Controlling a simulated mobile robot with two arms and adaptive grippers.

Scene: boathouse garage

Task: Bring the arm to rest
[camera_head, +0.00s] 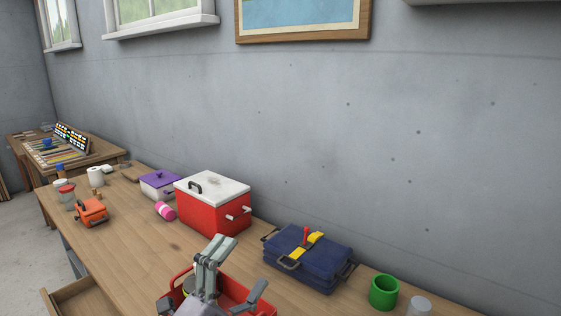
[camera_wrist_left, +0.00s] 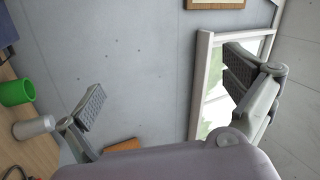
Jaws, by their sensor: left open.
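My left gripper (camera_head: 227,281) shows at the bottom middle of the head view, in front of and partly covering a red tray (camera_head: 235,290). Its fingers are spread apart. In the left wrist view the two fingers of the left gripper (camera_wrist_left: 165,85) stand wide apart with nothing between them but the grey wall and a window behind. My right gripper is in neither view.
The wooden workbench (camera_head: 135,240) holds a red cooler (camera_head: 205,213), a navy bag (camera_head: 300,272), a green cup (camera_head: 384,292), a grey cup (camera_head: 419,306), a purple-lidded box (camera_head: 160,190) and an orange case (camera_head: 92,212). An open drawer (camera_head: 78,300) juts out at lower left.

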